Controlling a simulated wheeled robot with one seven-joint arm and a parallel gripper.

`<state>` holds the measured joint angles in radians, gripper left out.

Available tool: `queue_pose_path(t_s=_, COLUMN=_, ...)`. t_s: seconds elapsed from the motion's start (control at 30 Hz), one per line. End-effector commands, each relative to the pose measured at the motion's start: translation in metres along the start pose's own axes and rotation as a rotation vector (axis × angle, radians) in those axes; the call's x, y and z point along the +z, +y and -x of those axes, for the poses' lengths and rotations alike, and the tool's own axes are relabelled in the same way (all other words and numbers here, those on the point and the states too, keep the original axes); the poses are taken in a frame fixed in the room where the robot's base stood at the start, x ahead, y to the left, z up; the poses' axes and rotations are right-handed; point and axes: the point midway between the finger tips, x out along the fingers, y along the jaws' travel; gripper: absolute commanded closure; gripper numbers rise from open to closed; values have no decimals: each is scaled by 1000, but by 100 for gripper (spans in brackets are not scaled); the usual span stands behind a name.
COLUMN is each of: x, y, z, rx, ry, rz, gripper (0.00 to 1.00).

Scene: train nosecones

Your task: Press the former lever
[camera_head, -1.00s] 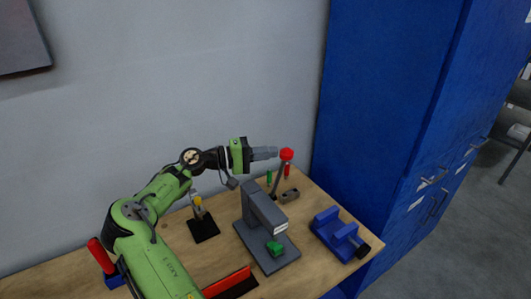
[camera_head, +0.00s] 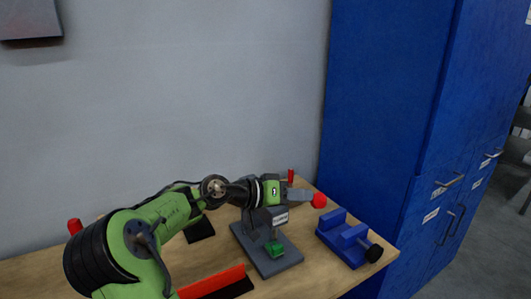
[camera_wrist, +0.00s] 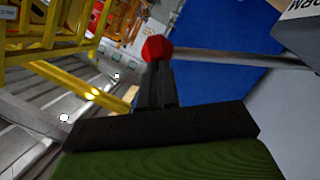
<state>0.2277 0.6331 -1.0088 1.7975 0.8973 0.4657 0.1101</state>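The former (camera_head: 254,238) is a grey press on the bench, with a green piece (camera_head: 274,247) on its base. Its lever ends in a red ball knob (camera_head: 319,200), low and out to the right of the press. My gripper (camera_head: 307,196) points right with its tips at the knob; the arm hides most of the lever. In the wrist view the dark fingers (camera_wrist: 157,88) are together and the red knob (camera_wrist: 157,48) shows at their tips. I cannot tell whether they grip it or only touch it.
A blue vise (camera_head: 343,240) with a black knob stands right of the press. A black-based stand (camera_head: 200,230) and a red bar (camera_head: 215,281) lie to the left. A small red upright piece (camera_head: 291,176) is behind. A tall blue cabinet (camera_head: 385,100) closes off the right.

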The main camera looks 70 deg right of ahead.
Motion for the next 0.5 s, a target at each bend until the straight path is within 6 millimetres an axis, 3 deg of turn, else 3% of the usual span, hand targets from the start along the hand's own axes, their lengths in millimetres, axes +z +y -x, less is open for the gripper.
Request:
queue_pose_path(t_s=0.03, x=16, y=-6, z=-6, rx=-12, ry=-5, rz=-32, gripper=100)
queue_pose_path(t_s=0.2, x=34, y=-9, z=-12, rx=-40, ry=-4, rz=-122, gripper=100)
queue_pose_path(t_s=0.5, x=48, y=-12, z=-16, rx=-66, ry=-3, rz=-202, gripper=100)
